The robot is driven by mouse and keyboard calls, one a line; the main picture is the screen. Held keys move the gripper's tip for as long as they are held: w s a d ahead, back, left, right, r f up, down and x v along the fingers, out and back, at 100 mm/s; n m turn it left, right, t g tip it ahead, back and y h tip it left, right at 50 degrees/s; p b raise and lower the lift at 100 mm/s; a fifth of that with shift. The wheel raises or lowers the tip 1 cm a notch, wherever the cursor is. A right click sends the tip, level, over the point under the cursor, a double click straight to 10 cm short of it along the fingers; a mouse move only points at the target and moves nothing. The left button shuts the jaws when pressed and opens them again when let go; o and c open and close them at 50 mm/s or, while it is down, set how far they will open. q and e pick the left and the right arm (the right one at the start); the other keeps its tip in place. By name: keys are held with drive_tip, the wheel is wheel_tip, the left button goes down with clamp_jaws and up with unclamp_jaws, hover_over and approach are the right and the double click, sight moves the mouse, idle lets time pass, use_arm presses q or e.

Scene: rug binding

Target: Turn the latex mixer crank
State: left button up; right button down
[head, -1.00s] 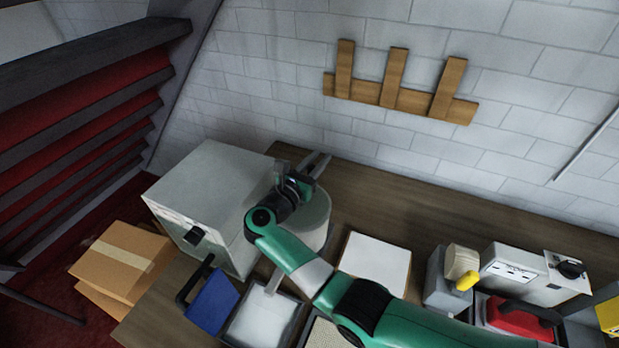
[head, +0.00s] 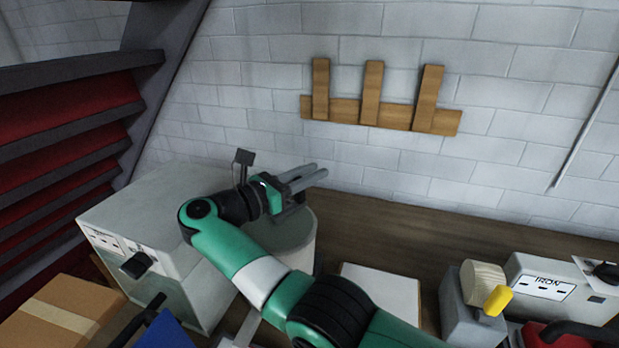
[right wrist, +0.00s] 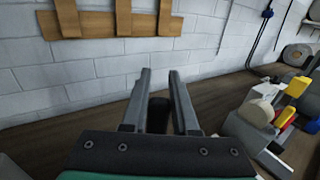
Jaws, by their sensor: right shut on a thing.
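The latex mixer appears to be the pale round drum (head: 304,250) beside a large pale box on the bench. My right gripper (head: 318,173) is above the drum's far side, its fingers pointing right toward the wall. In the right wrist view, a dark upright crank handle (right wrist: 158,113) sits between the two grey fingers, and the right gripper (right wrist: 160,75) is shut on it. The rest of the crank is hidden by my arm and gripper. My left gripper is not in view.
The large pale box (head: 150,215) stands left of the drum. A white flat panel (head: 385,290) lies right of it. The iron station (head: 543,285) and a grey holder with a wooden roll (head: 484,275) stand at right. The wall rack (head: 380,112) is behind.

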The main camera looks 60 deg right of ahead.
drive_tip(key=c, duration=0.7)
unclamp_jaws()
drive_tip(key=shift+r, duration=0.1)
drive_tip(key=s+a+r+p, duration=0.1)
drive_tip(key=s+a+r, duration=0.2)
drive_tip(key=r, duration=0.1)
drive_tip(key=s+a+r+p, duration=0.1)
drive_tip(key=s+a+r, duration=0.2)
drive_tip(key=s+r, duration=0.1)
drive_tip(key=s+a+r+p, duration=0.1)
drive_tip(key=s+a+r, duration=0.2)
drive_tip(key=r, duration=0.1)
drive_tip(key=shift+s+a+r, duration=0.2)
drive_tip(key=shift+a+r, duration=0.05)
drive_tip(key=shift+r, duration=0.15)
drive_tip(key=shift+r, duration=0.1)
